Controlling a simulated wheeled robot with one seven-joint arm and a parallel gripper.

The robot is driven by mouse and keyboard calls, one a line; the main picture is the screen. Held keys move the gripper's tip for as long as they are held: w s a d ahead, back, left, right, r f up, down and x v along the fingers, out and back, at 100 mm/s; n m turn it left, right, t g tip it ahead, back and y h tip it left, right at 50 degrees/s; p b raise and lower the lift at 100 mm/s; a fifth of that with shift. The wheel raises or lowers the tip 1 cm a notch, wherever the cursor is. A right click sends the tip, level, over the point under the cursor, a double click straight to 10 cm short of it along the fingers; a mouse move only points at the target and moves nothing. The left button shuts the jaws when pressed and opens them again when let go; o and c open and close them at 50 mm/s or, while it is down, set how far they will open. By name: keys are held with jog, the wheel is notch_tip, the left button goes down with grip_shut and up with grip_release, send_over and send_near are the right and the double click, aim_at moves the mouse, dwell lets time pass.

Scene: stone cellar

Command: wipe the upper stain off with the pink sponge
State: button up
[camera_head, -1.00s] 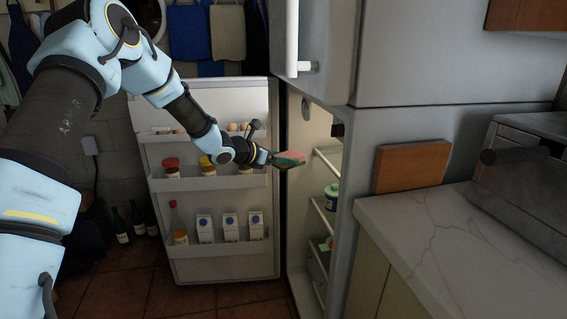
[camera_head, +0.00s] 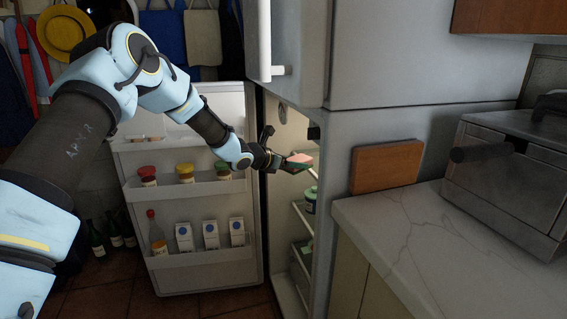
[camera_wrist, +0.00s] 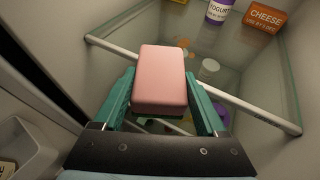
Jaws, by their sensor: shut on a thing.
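The pink sponge (camera_wrist: 160,78) is held between the teal fingers of my gripper (camera_wrist: 163,98), which is shut on it. In the head view the sponge (camera_head: 300,158) is at the opening of the fridge, at about the height of its upper shelf. In the wrist view the sponge is over the front rail of a glass shelf (camera_wrist: 120,60). Small orange spots (camera_wrist: 184,43) show just past the sponge's far right end; they look like a stain on the glass, apart from the sponge. The sponge hides part of the shelf.
A yogurt tub (camera_wrist: 219,12) and an orange cheese box (camera_wrist: 264,17) stand at the back. A white-lidded jar (camera_wrist: 208,68) shows through the glass. The open fridge door (camera_head: 200,275) holds jars and cartons on the left; the fridge side wall (camera_head: 338,165) bounds the right.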

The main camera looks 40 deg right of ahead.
jog(key=s+d, duration=0.1)
jog(key=d, duration=0.1)
jog(key=s+d+f+b, duration=0.1)
jog(key=d, duration=0.2)
jog(key=s+d+f+b, duration=0.1)
jog(key=d, duration=0.1)
jog(key=shift+d, duration=0.35)
jog(key=shift+s+d, duration=0.25)
jog(key=shift+d, duration=0.35)
jog(key=shift+f+b, duration=0.85)
jog(key=shift+b, duration=0.35)
jog(key=shift+s+d, duration=0.35)
jog(key=shift+d, duration=0.5)
jog(key=shift+s+d, duration=0.3)
jog(key=shift+d, duration=0.5)
jog(key=shift+s+d+p, duration=0.2)
jog(key=shift+s+d, duration=0.15)
jog(key=shift+d, duration=0.45)
jog(key=shift+s+d+p, duration=0.15)
jog(key=shift+s+d, duration=0.15)
jog(key=shift+d, duration=0.45)
jog(key=d+p, duration=0.1)
jog(key=s+d+p, duration=0.1)
jog(key=p, duration=0.1)
jog(key=shift+d+r+p, duration=0.2)
jog(key=shift+p, duration=0.1)
jog(key=shift+s+d+f+p, duration=0.1)
jog(key=shift+d+p, duration=0.3)
jog(key=shift+p, duration=0.4)
